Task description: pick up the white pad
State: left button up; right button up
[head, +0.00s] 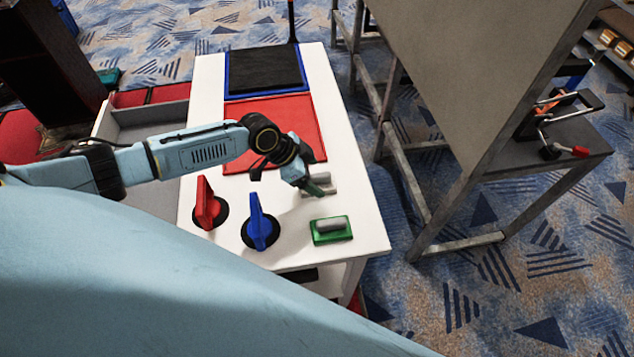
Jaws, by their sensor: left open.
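My right gripper is not in view.
A green pad (331,230) with a grey handle lies just in front. A red knob (206,206) and a blue knob (260,224) stand to the left. A red panel (298,112) and a black blue-edged tray (265,69) lie behind. A grey metal stand (460,240) is at right.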

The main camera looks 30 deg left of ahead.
aim_at(317, 175)
pick_arm(q)
jog(key=shift+x, duration=1.95)
jog(key=shift+w, duration=0.15)
jog(key=c, duration=1.1)
